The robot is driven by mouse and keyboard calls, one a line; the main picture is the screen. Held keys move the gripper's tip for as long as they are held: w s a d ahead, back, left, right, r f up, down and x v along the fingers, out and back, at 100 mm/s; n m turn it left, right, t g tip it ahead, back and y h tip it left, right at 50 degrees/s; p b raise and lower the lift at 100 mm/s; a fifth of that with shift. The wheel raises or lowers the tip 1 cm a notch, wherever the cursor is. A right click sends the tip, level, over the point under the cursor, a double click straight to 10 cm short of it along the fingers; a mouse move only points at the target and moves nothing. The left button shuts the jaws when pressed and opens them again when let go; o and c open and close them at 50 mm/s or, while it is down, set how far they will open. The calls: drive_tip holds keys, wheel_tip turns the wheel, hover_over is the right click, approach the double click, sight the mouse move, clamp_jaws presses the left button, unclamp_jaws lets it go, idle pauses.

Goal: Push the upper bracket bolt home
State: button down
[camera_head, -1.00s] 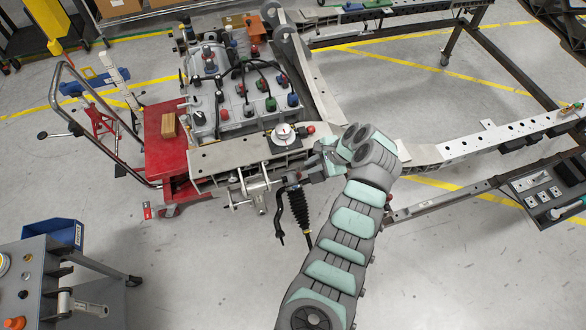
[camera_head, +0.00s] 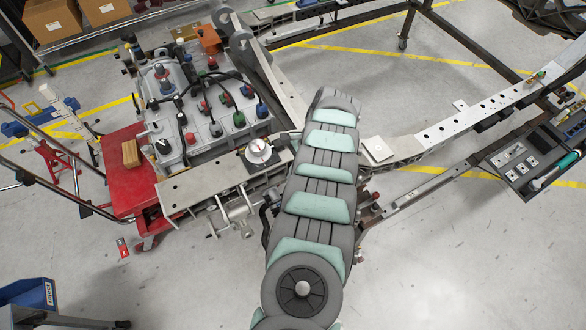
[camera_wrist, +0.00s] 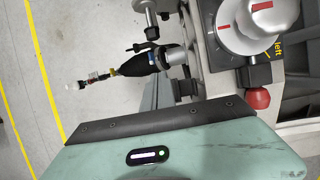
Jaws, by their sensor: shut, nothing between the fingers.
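My gripper (camera_wrist: 185,145) shows in the wrist view as a teal housing with a dark bolted edge across the bottom. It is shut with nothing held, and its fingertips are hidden. In the head view my arm covers it. A light metal bracket assembly (camera_head: 238,210) with pins and rods sits under the front edge of the grey plate (camera_head: 205,184), left of my arm. In the wrist view, metal rod ends and a joint (camera_wrist: 177,58) lie beyond the housing. I cannot tell which part is the upper bracket bolt.
A silver round dial (camera_head: 258,150) sits on the plate, close to my arm; a red knob (camera_wrist: 257,98) is near it in the wrist view. A red cart (camera_head: 128,175) stands left. The chassis rail (camera_head: 460,122) runs right. The floor in front is clear.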

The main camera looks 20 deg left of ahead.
drive_tip(key=s+a+f+p, duration=0.2)
drive_tip(key=f, duration=0.1)
drive_tip(key=s+a+f+p, duration=0.1)
drive_tip(key=shift+f, duration=0.15)
drive_tip(key=shift+s+a+p, duration=0.15)
drive_tip(key=shift+s+p, duration=0.15)
drive_tip(key=shift+p, duration=0.05)
drive_tip(key=shift+s+a+f+p, duration=0.3)
drive_tip(key=shift+s+a+p, duration=0.1)
drive_tip(key=shift+a, duration=0.05)
drive_tip(key=shift+r, duration=0.1)
